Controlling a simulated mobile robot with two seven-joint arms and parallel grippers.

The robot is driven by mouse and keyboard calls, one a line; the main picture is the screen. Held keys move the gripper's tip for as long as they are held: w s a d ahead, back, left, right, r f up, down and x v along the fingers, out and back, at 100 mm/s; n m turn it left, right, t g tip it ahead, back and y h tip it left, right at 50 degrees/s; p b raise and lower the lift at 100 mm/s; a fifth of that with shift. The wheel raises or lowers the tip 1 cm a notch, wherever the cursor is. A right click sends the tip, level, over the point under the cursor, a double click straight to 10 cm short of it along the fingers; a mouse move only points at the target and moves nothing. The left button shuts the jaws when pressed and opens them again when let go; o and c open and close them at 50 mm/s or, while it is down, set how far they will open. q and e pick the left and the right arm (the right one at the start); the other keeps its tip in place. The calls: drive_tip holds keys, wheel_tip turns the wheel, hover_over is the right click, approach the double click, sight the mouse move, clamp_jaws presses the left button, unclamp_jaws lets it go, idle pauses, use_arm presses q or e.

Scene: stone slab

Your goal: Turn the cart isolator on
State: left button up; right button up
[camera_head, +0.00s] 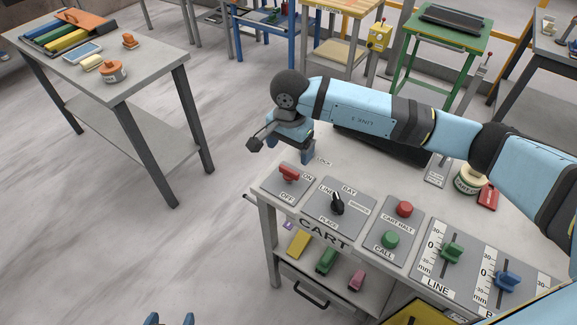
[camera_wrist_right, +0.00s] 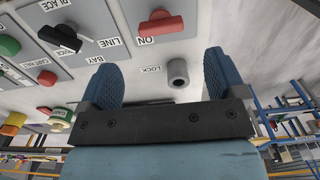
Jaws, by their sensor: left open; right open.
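The cart isolator, a red rotary handle (camera_head: 289,174) on a grey plate marked ON and OFF, sits at the left corner of the cart top (camera_head: 328,242). In the right wrist view the red handle (camera_wrist_right: 160,23) shows beyond the fingertips, beside the word ON. My right gripper (camera_head: 308,151) is just behind the isolator plate, fingers down, open and empty; in its wrist view the gripper (camera_wrist_right: 162,68) has a grey round lock peg (camera_wrist_right: 178,73) between its fingers, apart from both. My left gripper (camera_head: 170,319) is open at the bottom edge, far from the cart.
Right of the isolator are a black selector knob (camera_head: 337,203), a red button (camera_head: 404,209), a green button (camera_head: 390,239) and sliders (camera_head: 452,251). A padlock-like red tag (camera_head: 488,197) lies further right. A side table (camera_head: 110,75) stands left; the floor between is clear.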

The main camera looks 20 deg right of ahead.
sight(289, 169)
wheel_tip(289, 169, down, 8)
drive_tip(key=shift+p, duration=0.45)
drive_tip(key=shift+c, duration=0.2)
drive_tip(key=c, duration=0.9)
